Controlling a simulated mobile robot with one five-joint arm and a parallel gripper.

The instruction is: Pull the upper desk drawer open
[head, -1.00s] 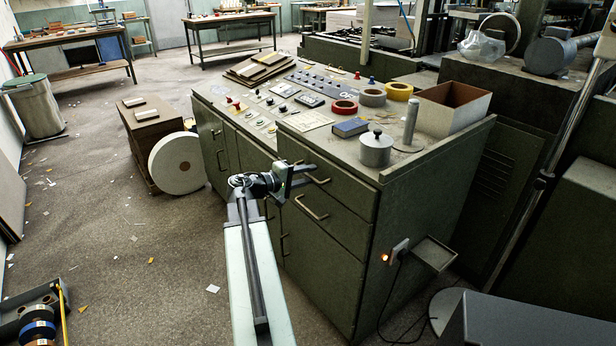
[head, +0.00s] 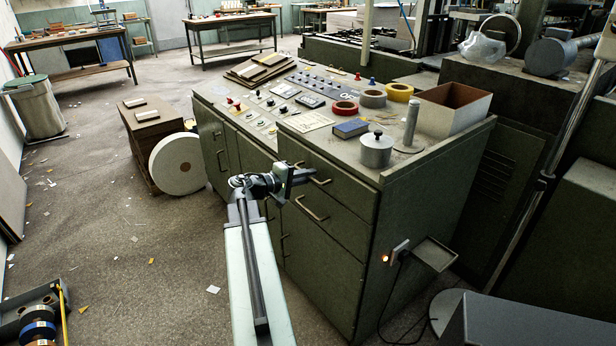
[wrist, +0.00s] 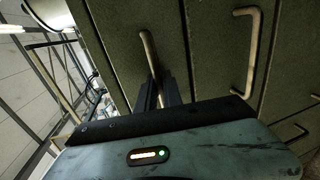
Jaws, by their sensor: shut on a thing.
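The green desk has an upper drawer (head: 345,194) at its top right, and its front looks flush with the desk. Its bar handle (head: 321,181) shows just past my gripper (head: 307,176). In the wrist view the handle (wrist: 149,52) runs down between the dark fingers of my gripper (wrist: 161,90). The gripper is shut on the handle; the fingers hide the grasped part. A second handle (head: 311,208) sits on the panel below, and it also shows in the wrist view (wrist: 249,50), clear of the fingers.
A metal pot (head: 376,151), a blue box (head: 350,128), tape rolls and an open carton (head: 449,106) stand on the desk top. A white roll (head: 178,164) leans by a crate at left. The floor (head: 130,250) left of my arm is mostly clear.

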